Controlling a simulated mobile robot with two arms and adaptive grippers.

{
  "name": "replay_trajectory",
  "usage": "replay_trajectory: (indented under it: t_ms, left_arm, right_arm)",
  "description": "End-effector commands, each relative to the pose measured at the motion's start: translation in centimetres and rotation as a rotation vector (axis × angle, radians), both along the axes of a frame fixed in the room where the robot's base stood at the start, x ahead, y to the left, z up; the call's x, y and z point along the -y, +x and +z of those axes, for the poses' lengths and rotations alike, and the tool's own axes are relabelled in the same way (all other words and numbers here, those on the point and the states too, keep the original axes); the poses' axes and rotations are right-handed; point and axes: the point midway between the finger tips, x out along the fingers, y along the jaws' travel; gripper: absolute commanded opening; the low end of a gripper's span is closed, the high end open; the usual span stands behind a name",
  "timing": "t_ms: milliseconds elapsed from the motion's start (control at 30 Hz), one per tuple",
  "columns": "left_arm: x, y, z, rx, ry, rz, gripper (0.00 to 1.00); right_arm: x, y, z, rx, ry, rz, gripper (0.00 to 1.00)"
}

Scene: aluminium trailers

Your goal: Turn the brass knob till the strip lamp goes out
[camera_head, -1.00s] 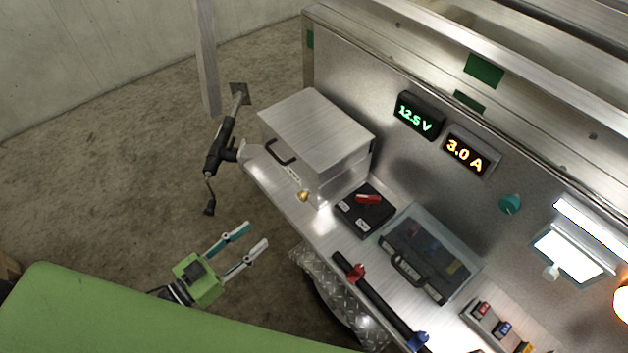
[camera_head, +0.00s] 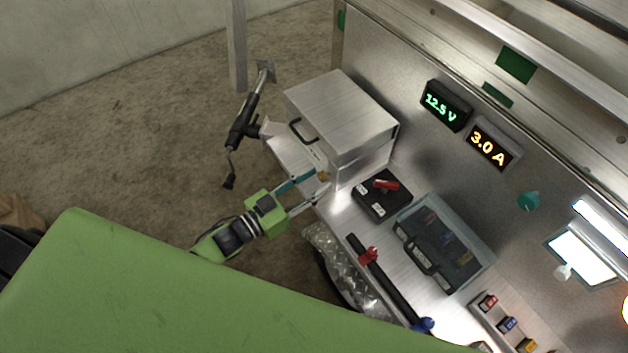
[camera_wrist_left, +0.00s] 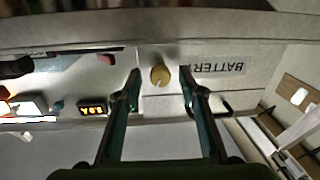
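The brass knob (camera_head: 323,176) sits on the front of the aluminium battery box (camera_head: 341,108), at its lower corner. In the left wrist view the knob (camera_wrist_left: 160,75) is centred between my fingers, next to a label starting "BATTER". My left gripper (camera_head: 319,186) is open, its teal-backed fingers either side of the knob. In the wrist view gaps show between the knob and both fingertips (camera_wrist_left: 159,77). The strip lamp (camera_head: 602,223) on the back wall at the right glows white. My right gripper is not in view.
The bench holds a black switch block with a red lever (camera_head: 382,195), a clear-lidded case (camera_head: 445,245) and a black bar with red and blue clamps (camera_head: 385,279). Displays read 12.5 V (camera_head: 445,106) and 3.0 A (camera_head: 492,145). A black-handled strut (camera_head: 246,122) stands left of the box.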

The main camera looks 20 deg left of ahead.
Motion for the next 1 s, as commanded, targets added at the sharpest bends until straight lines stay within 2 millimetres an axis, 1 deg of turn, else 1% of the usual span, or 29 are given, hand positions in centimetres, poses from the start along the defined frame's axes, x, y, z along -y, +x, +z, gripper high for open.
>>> replay_trajectory:
  t_ms: [267,300,367,400,433,667,1000]
  left_arm:
    - [0.1,0.2,0.0,-0.001,0.001,0.000,0.37]
    - [0.1,0.1,0.0,-0.001,0.001,0.000,0.32]
    - [0.1,0.1,0.0,-0.001,0.001,0.000,0.16]
    - [0.1,0.1,0.0,-0.001,0.001,0.000,0.06]
    - [0.1,0.1,0.0,-0.001,0.001,0.000,0.00]
    - [0.1,0.1,-0.1,0.018,0.024,0.000,0.00]
    - [0.0,0.2,-0.3,0.225,0.289,0.000,0.00]
  right_arm:
    - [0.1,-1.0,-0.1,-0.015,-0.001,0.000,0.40]
    - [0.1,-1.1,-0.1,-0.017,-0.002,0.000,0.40]
    - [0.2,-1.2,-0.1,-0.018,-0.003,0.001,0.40]
    - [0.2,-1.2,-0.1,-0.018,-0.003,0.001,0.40]
    - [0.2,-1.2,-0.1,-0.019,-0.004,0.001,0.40]
    - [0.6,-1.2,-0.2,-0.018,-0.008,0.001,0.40]
    - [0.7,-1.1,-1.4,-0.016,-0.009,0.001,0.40]
